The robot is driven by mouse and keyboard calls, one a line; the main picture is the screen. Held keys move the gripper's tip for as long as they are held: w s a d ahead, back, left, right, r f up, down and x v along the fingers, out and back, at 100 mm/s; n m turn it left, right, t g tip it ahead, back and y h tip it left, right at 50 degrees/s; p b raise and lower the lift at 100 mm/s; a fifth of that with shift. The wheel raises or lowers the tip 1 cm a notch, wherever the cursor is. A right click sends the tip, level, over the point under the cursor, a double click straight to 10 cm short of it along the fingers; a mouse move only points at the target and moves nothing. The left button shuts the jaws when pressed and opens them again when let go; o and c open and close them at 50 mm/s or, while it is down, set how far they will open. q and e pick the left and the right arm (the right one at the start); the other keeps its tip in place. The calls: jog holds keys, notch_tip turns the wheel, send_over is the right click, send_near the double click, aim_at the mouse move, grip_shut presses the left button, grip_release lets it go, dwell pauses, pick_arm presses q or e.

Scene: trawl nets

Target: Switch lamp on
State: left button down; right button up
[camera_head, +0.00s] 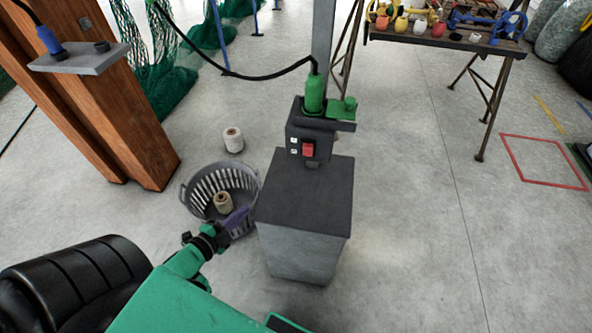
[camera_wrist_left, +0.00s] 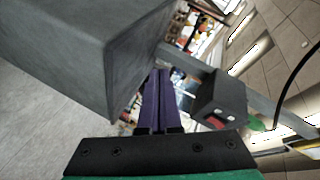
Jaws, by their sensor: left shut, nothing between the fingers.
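A dark switch box (camera_head: 309,145) with a red rocker switch (camera_head: 308,150) is fixed to a grey post (camera_head: 322,45) above a grey pedestal (camera_head: 305,195). In the left wrist view the switch box (camera_wrist_left: 222,97) and its red switch (camera_wrist_left: 215,122) show to the right of my fingers. My left gripper (camera_head: 240,214) has purple fingers, which are shut and empty. It is left of the pedestal, below the switch and apart from it. In the left wrist view the gripper (camera_wrist_left: 158,75) points past the pedestal (camera_wrist_left: 85,50). No lamp head is clearly visible. My right gripper is out of view.
A green plug (camera_head: 314,92) with a black cable sits on top of the box. A grey basket (camera_head: 190,205) holding a twine spool stands left of the pedestal, behind my gripper. A wooden post (camera_head: 100,110) stands at left. The floor right of the pedestal is clear.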

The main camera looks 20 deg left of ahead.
pick_arm(q)
jog(key=d+r+m+t+h+b, duration=0.1)
jog(key=d+r+m+h, duration=0.3)
jog(key=r+m, duration=0.2)
jog(key=s+d+r+m+t+h+b, duration=0.1)
jog(key=d+r+m+h+b, duration=0.1)
jog(key=r+m, duration=0.4)
notch_tip(320, 180, up, 5)
jog(key=shift+s+d+r+h, duration=0.1)
jog(key=shift+s+d+h, duration=0.05)
jog(key=shift+d+h, duration=0.8)
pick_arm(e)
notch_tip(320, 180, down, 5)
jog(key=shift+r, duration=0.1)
pick_arm(q)
jog(key=p, duration=0.3)
send_near(310, 147)
jog(key=d+f+x, duration=0.1)
jog(key=x, duration=0.4)
jog(key=shift+w+a+r, duration=0.25)
jog(key=shift+w+r, duration=0.15)
jog(key=shift+r, duration=0.2)
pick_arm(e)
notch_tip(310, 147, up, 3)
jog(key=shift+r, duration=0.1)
